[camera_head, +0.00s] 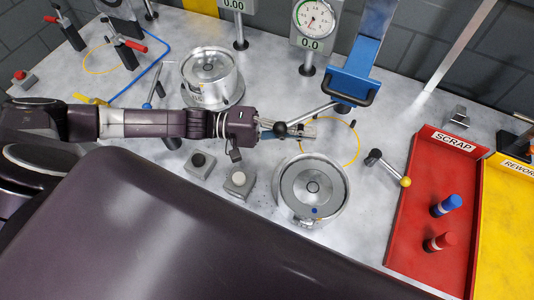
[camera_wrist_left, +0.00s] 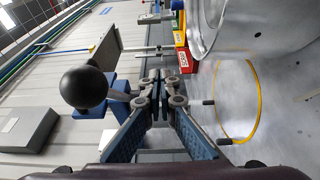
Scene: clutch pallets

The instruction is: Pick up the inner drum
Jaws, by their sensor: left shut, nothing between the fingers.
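Two round metal drum assemblies stand on the grey table. The front one (camera_head: 314,187) has a silver outer ring around a grey round inner part with a small blue dot near its lower edge. The back-left one (camera_head: 210,76) sits on a round base. I cannot tell which holds the inner drum. My left gripper (camera_head: 310,131) is shut and empty, above and behind the front drum, apart from it. In the left wrist view its fingertips (camera_wrist_left: 155,84) meet, with a large metal drum wall (camera_wrist_left: 240,28) at the upper right. My right gripper is not in view.
A lever with a black ball (camera_head: 280,129) is close beside my left gripper; the ball also shows in the wrist view (camera_wrist_left: 84,87). Two button boxes (camera_head: 239,182) stand left of the front drum. A yellow-tipped lever (camera_head: 390,168) and the red scrap tray (camera_head: 398,235) are to the right.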

